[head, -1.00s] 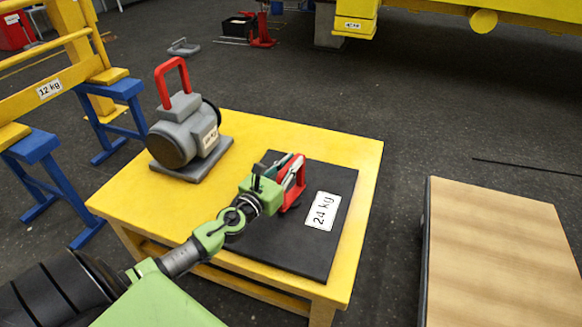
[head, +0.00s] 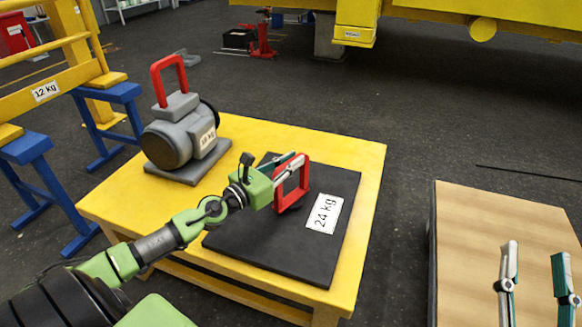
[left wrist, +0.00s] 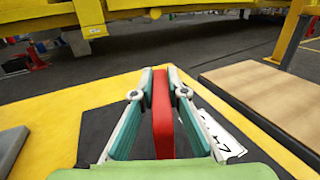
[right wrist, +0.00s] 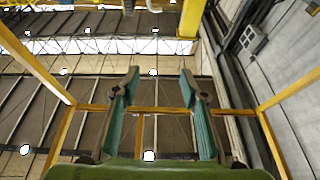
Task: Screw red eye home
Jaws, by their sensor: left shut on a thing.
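The red eye (head: 304,184) is an upright rectangular loop standing on the black plate (head: 262,244) marked 24 kg. The plate lies on the yellow table (head: 352,150). My left gripper (head: 293,164) is shut on the upper part of the red eye. In the left wrist view the red eye (left wrist: 162,120) stands between the two fingers of my left gripper (left wrist: 160,90). The foot of the eye, where it meets the plate, is too small to judge. My right gripper (head: 534,256) is open and empty at the lower right, over the wooden top.
A grey motor (head: 180,138) with a red handle (head: 170,78) stands on the table's far left. Blue and yellow trestles (head: 42,165) stand to the left. A wooden-topped platform (head: 500,215) is at the right, with clear floor between it and the table.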

